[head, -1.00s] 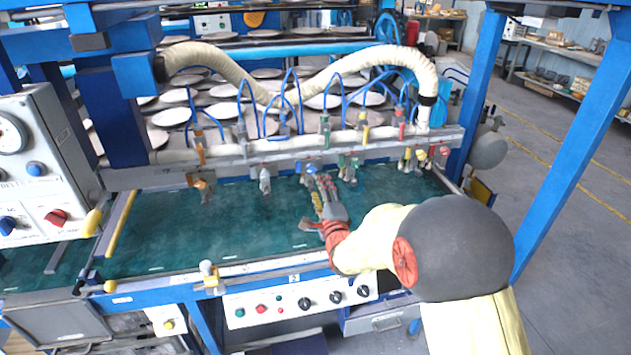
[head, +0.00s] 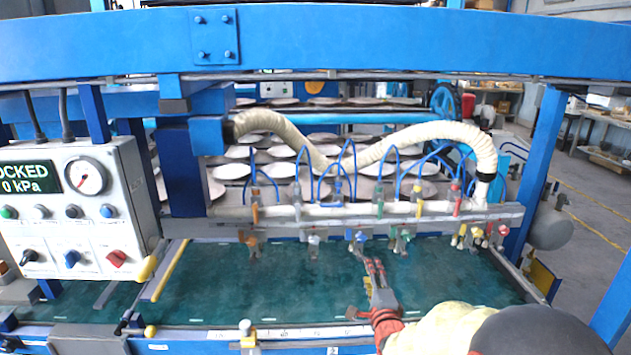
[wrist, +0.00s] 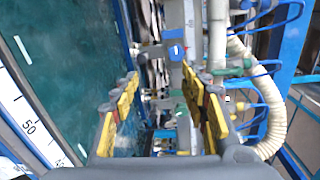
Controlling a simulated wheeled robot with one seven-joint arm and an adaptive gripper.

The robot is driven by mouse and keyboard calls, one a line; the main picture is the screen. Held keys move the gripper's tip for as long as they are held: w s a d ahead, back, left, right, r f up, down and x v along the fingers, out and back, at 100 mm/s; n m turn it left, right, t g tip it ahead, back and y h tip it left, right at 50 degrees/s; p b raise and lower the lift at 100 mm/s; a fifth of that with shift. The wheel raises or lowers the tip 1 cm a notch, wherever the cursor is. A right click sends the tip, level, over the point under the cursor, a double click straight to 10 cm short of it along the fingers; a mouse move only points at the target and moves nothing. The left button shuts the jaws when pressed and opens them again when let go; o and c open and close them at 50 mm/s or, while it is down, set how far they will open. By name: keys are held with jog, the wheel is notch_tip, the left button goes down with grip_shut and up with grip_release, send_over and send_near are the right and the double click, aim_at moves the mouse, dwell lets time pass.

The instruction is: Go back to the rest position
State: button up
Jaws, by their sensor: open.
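My gripper (head: 366,270) is over the green bed of the plate dryer (head: 220,290), just in front of the row of valves under the white pipe. In the wrist view my gripper (wrist: 160,88) has its two yellow-padded fingers spread apart, with nothing between them. Beyond the fingertips is a blue-handled valve (wrist: 177,52), which appears apart from them. In the head view a blue valve (head: 361,237) hangs near the fingertips; I cannot tell whether they touch.
A control panel (head: 70,205) with a gauge and a display reading "LOCKED 0 kPa" stands at the left. A blue beam (head: 330,45) crosses above. A blue post (head: 540,165) stands at the right. The left part of the green bed is clear.

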jog(key=s+f+n+g, duration=0.9)
jog(key=s+f+n, duration=0.1)
jog(key=s+f, duration=0.2)
jog(key=s+r+n+g, duration=0.2)
jog(key=s+r+n, duration=0.4)
jog(key=s, duration=0.8)
jog(key=s+r+n+g, duration=0.3)
jog(key=s+r, duration=0.4)
jog(key=s, duration=0.7)
notch_tip(320, 180, up, 6)
jog(key=s+t, duration=0.1)
jog(key=t, duration=0.1)
jog(key=shift+r+t, duration=0.15)
jog(key=shift+t, duration=0.15)
